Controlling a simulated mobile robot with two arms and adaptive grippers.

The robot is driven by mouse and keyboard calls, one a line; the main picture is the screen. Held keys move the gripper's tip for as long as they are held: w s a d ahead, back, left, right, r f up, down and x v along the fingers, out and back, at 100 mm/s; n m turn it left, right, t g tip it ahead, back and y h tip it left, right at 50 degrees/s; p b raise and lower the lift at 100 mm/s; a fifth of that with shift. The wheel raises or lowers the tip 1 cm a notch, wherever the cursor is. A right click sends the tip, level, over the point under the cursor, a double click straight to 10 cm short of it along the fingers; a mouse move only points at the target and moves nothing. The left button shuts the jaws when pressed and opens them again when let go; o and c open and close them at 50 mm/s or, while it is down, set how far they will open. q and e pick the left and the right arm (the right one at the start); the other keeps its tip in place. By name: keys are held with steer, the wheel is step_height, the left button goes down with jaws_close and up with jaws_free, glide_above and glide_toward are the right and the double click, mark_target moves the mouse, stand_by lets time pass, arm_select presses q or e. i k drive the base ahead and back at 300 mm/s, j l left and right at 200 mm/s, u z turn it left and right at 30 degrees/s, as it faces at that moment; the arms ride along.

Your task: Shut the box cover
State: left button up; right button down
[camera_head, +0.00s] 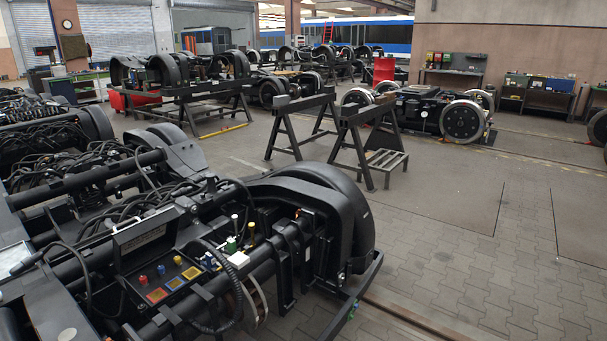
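A dark control box (167,287) sits on the near bogie in the lower left. Its cover (146,234) stands raised at the back edge, with a pale label on its inner face. The box is open, and red, blue and yellow parts show inside it. Neither of my grippers can be made out in this view.
The black bogie (318,195) around the box has cables, hoses and a large curved wheel guard. Green, white and yellow capped fittings (238,240) stand close to the right of the box. Empty trestles (366,125) stand behind. The paved floor at right is clear.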

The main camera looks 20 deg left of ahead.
mark_target(138, 244)
steer(key=i+u, duration=0.15)
steer(key=u, duration=0.3)
steer(key=i+l+u, duration=0.15)
steer(key=u, duration=0.25)
steer(key=i+l+u, duration=0.15)
steer(key=u, duration=0.3)
steer(key=i+l+u, duration=0.15)
steer(key=u, duration=0.3)
steer(key=l+u, duration=0.4)
steer(key=i+j, duration=0.05)
steer(key=j, duration=0.05)
